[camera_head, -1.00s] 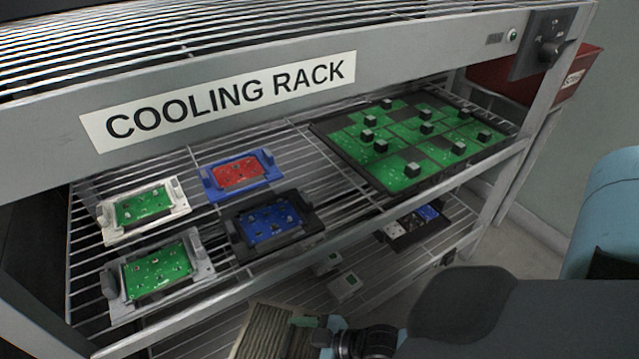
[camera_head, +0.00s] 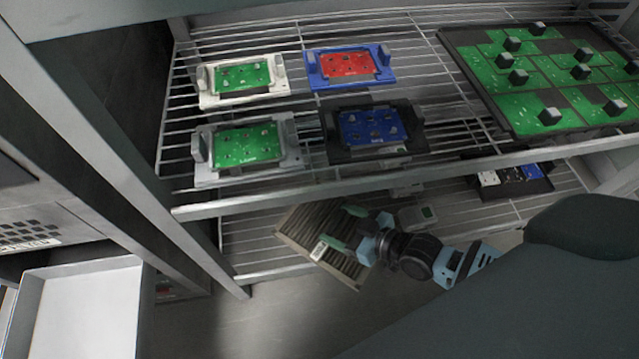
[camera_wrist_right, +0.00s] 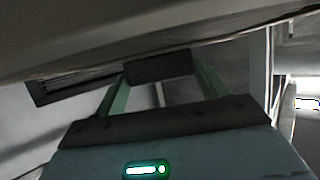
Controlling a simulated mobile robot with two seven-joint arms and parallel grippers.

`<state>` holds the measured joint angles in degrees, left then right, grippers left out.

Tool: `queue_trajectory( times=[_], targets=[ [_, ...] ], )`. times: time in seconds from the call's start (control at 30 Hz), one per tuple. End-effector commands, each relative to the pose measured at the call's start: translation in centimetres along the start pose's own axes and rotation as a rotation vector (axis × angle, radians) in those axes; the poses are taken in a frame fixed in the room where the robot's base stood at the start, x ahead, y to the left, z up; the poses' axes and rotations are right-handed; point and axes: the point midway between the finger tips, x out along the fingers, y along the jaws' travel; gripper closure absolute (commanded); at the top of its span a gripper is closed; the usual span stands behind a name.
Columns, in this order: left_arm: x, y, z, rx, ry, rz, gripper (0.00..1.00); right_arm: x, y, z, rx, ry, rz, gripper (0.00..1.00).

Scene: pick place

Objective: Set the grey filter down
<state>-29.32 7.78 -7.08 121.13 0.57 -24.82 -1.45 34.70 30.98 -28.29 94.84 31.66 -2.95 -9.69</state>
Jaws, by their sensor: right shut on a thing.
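The grey filter (camera_head: 315,228) is a flat, pleated panel with a small white label, seen in the head view below the front edge of the rack's upper shelf. My right gripper (camera_head: 343,230) is shut on the filter at its right side, with its green fingers on either side of the grip. The filter is held tilted, and I cannot tell whether it touches the lower shelf (camera_head: 262,262) behind it. In the right wrist view, a dark block (camera_wrist_right: 160,67) sits between the two fingers. My left gripper is out of view.
The upper wire shelf (camera_head: 312,103) holds several circuit boards in white, blue, black and grey carriers. A large black tray (camera_head: 478,75) of green boards is at right. On the lower shelf are a small grey box (camera_head: 418,217) and a dark tray (camera_head: 512,182). A white tray (camera_head: 80,312) stands lower left.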

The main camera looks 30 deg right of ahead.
Motion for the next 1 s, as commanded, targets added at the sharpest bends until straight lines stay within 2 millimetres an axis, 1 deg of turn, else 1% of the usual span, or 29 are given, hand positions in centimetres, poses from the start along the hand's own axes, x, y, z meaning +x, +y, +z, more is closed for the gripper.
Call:
queue_trajectory(
  times=[0.03, 0.1, 0.3, 0.4, 0.53, 0.77, 0.9, 1.0],
  targets=[
    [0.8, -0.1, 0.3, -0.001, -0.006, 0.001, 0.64, 1.4, 0.5, -0.1, -0.001, 0.003, 0.000, 0.53],
    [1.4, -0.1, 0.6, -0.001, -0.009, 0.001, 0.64, 2.8, 1.2, -0.5, 0.000, 0.003, 0.001, 0.53],
    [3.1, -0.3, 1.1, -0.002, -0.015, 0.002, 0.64, 6.9, 2.8, -1.8, 0.000, 0.003, 0.001, 0.53],
    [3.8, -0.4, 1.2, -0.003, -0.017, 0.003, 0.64, 8.4, 3.5, -2.3, -0.001, 0.001, 0.000, 0.53],
    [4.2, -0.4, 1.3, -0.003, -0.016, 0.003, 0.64, 9.6, 4.0, -2.7, 0.000, 0.000, 0.000, 0.53],
    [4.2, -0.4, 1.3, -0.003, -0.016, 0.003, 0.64, 9.9, 4.1, -2.9, 0.000, 0.000, 0.000, 0.53],
    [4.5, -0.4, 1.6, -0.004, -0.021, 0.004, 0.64, 10.8, 4.5, -3.2, 0.000, 0.003, 0.001, 0.53],
    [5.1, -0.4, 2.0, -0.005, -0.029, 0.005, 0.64, 11.2, 4.4, -1.7, 0.002, -0.003, -0.001, 0.53]
  ],
)
